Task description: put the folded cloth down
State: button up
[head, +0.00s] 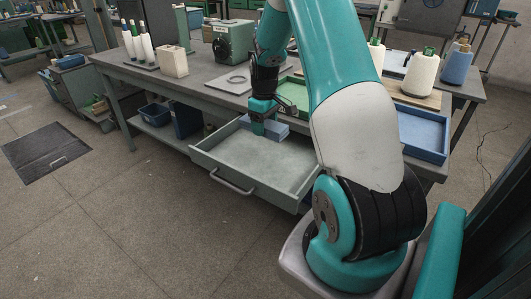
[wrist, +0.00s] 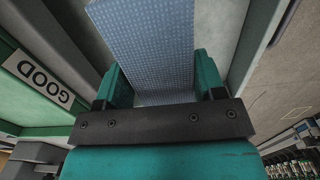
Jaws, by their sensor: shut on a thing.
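The folded cloth (wrist: 150,45) is blue with a fine woven pattern and sits between the two fingers in the wrist view. In the head view the cloth (head: 277,128) shows as a flat blue-grey block. My gripper (head: 264,122) is shut on it, pointing down over the back part of the open drawer (head: 233,172). The gripper also shows in the wrist view (wrist: 160,88). I cannot tell whether the cloth touches the drawer floor. The rest of the drawer floor is bare.
Above the drawer, the workbench (head: 205,88) holds a green tray (head: 293,92), a blue tray (head: 424,135) at the right, and yarn cones (head: 420,75). A sign reading GOOD (wrist: 38,80) is on the green tray's side. The drawer's front and middle are free.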

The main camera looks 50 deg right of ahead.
aim_at(265, 158)
notch_tip(265, 158, down, 10)
jog(key=shift+f, duration=0.25)
jog(key=shift+f+b, duration=0.1)
jog(key=shift+b, duration=0.2)
jog(key=o, duration=0.9)
